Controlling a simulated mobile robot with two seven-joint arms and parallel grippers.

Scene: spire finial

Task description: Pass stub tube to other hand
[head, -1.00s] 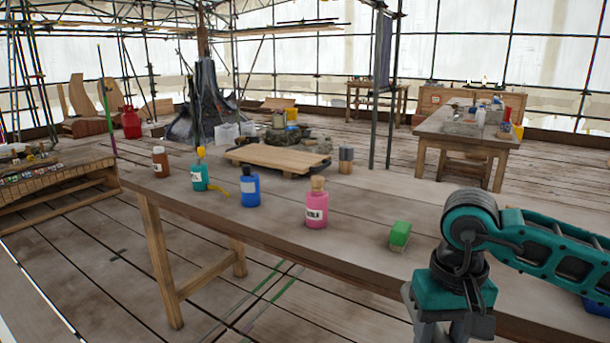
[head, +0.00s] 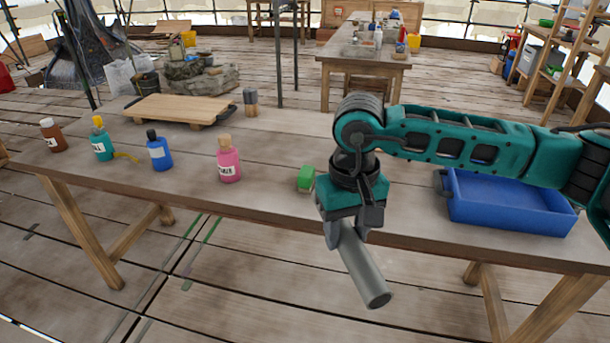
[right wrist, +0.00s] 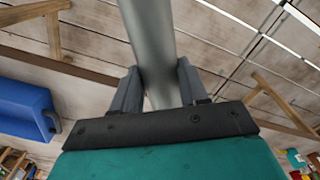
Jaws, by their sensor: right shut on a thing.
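The stub tube (head: 362,268) is a plain grey metal cylinder. My right gripper (head: 347,236) is shut on it and holds it in front of the table's near edge, tilted with its open end down and to the right. In the right wrist view the tube (right wrist: 150,40) runs between the two fingers of the right gripper (right wrist: 157,88), which press on it from both sides. The tube's upper end is hidden by the gripper in the head view. My left gripper is in neither view.
The wooden table (head: 110,160) carries a blue tray (head: 510,222) at right, a green block (head: 305,178), a pink bottle (head: 228,165), a blue bottle (head: 159,153), a teal bottle (head: 102,145), a brown bottle (head: 53,138) and a wooden board (head: 180,106). Open floor lies in front.

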